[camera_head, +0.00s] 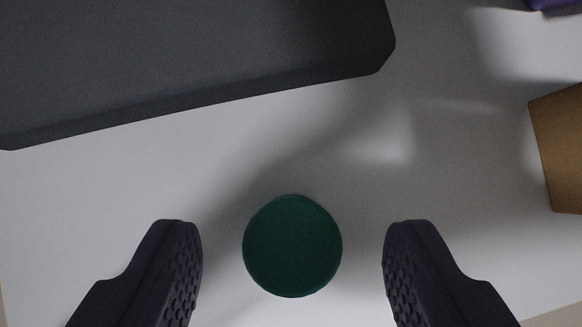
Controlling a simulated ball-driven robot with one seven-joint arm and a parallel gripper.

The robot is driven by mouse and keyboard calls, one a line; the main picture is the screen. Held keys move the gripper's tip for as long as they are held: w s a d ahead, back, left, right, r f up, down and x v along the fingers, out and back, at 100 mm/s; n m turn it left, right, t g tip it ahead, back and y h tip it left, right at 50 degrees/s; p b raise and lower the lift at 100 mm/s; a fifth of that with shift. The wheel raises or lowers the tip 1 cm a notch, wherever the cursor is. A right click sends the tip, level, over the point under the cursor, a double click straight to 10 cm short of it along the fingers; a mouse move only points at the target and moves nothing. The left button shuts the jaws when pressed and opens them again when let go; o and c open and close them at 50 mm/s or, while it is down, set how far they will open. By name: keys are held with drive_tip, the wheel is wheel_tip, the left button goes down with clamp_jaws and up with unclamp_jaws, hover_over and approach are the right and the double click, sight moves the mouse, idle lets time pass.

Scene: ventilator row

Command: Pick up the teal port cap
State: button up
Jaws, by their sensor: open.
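The teal port cap (292,246) is a dark green-teal round disc in the lower middle of the view, over a pale grey surface. My gripper (292,262) is open, with one dark, textured finger to the left of the cap and one to the right. There is a visible gap between the cap and each finger, and nothing is held. The height of the fingers relative to the cap cannot be told from this view.
A large dark grey block (190,60) fills the upper left. A brown box (562,150) stands at the right edge, and a purple item (552,5) shows at the top right corner. The pale surface (440,190) around the cap is clear.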

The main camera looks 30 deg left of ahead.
sight(291, 264)
drive_tip(key=b+x, duration=0.1)
drive_tip(key=x, duration=0.2)
drive_tip(key=shift+s+f, duration=0.1)
drive_tip(key=shift+f, duration=0.05)
drive_tip(key=c, duration=1.1)
drive_tip(key=shift+r, duration=0.2)
